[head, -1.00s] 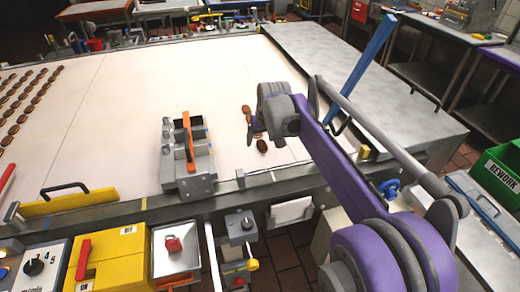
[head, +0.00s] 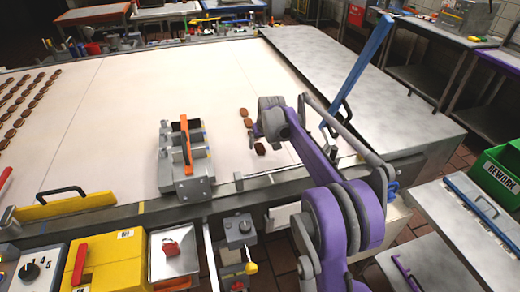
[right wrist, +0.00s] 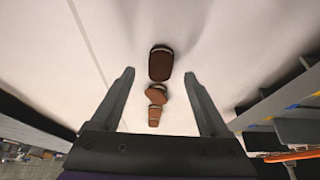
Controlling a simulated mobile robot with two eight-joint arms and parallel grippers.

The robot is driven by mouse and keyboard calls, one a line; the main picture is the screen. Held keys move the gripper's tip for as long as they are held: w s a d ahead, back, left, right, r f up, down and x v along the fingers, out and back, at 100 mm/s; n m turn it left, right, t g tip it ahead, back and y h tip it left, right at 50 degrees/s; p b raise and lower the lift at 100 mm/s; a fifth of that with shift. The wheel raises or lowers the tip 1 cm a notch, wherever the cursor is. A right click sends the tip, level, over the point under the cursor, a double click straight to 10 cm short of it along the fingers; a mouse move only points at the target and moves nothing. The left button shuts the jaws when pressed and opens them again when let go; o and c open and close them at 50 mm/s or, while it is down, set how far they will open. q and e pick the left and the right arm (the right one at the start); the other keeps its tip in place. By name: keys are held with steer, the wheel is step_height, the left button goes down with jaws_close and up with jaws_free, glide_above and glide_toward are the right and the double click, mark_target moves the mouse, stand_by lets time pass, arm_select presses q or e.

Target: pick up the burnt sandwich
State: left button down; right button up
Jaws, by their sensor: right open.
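Three brown cream sandwiches lie near my right gripper on the pale belt. The nearest one in the head view (head: 260,149) is dark; it seems to be the largest, dark-rimmed one in the right wrist view (right wrist: 160,63). A tilted sandwich (right wrist: 157,94) and a smaller-looking one (right wrist: 154,117) follow it in a line. I cannot tell for sure which is burnt. My right gripper (head: 256,130) is open and above the belt; in the right wrist view its fingers (right wrist: 160,76) stand either side of the line, holding nothing. My left gripper is not in view.
A grey metal device with an orange handle (head: 186,150) stands on the belt to the left. Rows of sandwiches (head: 25,105) lie at the far left. A blue upright lever (head: 370,55) stands to the right. A green REWORK bin (head: 497,172) is at the right edge.

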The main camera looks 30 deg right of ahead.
mark_target(261, 150)
steer(key=x, duration=0.2)
steer(key=shift+w+f, duration=0.2)
steer(key=shift+f, duration=0.15)
jaws_close()
steer(key=shift+r, duration=0.1)
step_height(261, 150, up, 10)
steer(key=shift+p, duration=0.35)
